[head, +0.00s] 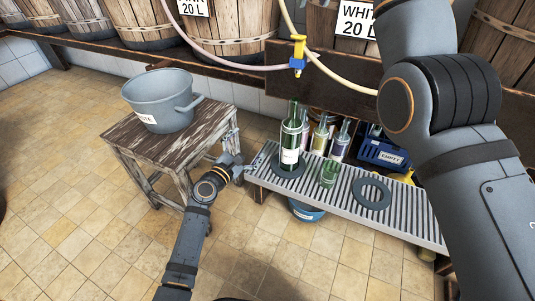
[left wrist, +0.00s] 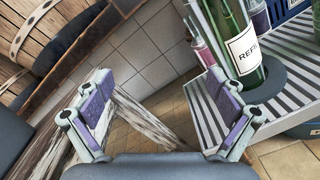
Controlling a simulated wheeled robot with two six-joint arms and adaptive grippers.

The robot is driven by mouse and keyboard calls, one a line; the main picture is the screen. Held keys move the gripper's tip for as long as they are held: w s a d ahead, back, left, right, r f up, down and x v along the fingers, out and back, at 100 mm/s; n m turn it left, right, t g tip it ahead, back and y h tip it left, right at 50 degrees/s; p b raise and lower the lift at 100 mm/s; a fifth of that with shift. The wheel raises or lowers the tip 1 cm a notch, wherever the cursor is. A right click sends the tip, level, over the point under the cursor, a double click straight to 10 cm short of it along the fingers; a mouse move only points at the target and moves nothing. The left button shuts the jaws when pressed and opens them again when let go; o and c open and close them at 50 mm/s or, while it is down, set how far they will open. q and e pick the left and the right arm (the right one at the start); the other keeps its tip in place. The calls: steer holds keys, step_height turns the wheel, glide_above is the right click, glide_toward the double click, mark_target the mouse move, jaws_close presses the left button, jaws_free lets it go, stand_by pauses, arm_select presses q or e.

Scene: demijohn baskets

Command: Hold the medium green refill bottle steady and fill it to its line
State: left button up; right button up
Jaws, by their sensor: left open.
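A green bottle (head: 291,139) with a white label stands upright on a dark ring on the slatted grey bench. In the left wrist view the same bottle (left wrist: 236,38) shows its label, partly readable as "REFI". My left gripper (head: 243,153) is open and empty, left of the bottle and apart from it. In the left wrist view its fingers (left wrist: 158,102) are spread, and the bottle is outside them, beyond the right finger. A yellow and blue tap (head: 298,56) on hoses hangs above the bottle. I cannot make out a fill line. My right gripper is out of view.
A smaller green glass vessel (head: 329,173) stands right of the bottle, with several bottles (head: 321,134) behind. An empty dark ring (head: 371,192) lies on the slatted bench (head: 405,214). A grey waste tub (head: 160,100) stands on a wooden table (head: 125,133) at left. A blue crate (head: 383,154) stands behind.

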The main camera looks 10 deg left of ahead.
mark_target(290, 139)
arm_select(q)
steer(key=s+d+f+n+g+h, duration=0.1)
steer(key=d+f+n+g+h, duration=0.2)
steer(key=d+h, duration=0.3)
steer(key=shift+y, duration=0.4)
steer(key=x, duration=1)
steer(key=shift+w+d+r, duration=0.15)
steer(key=shift+d+r, duration=0.05)
steer(key=shift+d, duration=0.25)
steer(key=shift+c, duration=0.2)
steer(key=c, duration=1.7)
steer(key=shift+o, duration=0.2)
